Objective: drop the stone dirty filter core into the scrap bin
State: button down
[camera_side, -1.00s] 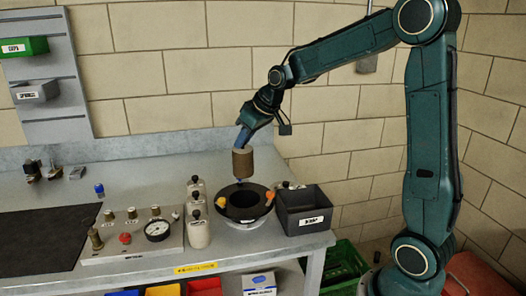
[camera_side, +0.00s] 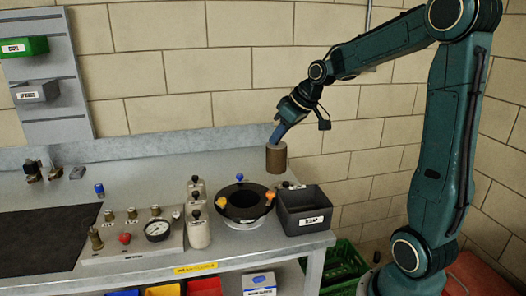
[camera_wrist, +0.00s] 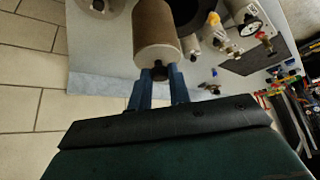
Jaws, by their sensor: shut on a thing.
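The dirty filter core (camera_side: 276,158) is a brown, stone-coloured cylinder hanging upright from my gripper (camera_side: 277,138). My gripper is shut on its top end. In the wrist view the blue fingers (camera_wrist: 161,82) close on the dark knob at the end of the core (camera_wrist: 157,35). The scrap bin (camera_side: 304,209) is a dark grey open box with a white label at the right end of the bench. The core is in the air above the back left of the bin, apart from it. The bin's inside is mostly hidden.
A round black housing (camera_side: 245,218) with orange, yellow and blue knobs stands just left of the bin. Several pale canisters (camera_side: 198,230) and a gauge panel (camera_side: 135,240) lie further left. A green crate (camera_side: 343,262) is below, beyond the bench's right edge.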

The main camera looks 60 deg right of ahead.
jog(key=s+d, duration=0.2)
jog(key=s, duration=0.7)
jog(key=shift+d+r, duration=0.4)
jog(key=shift+f, duration=0.1)
jog(key=shift+w+f, duration=0.1)
jog(key=shift+f, duration=2.8)
jog(key=c, duration=1.2)
grip_release()
jog(key=shift+c, duration=0.2)
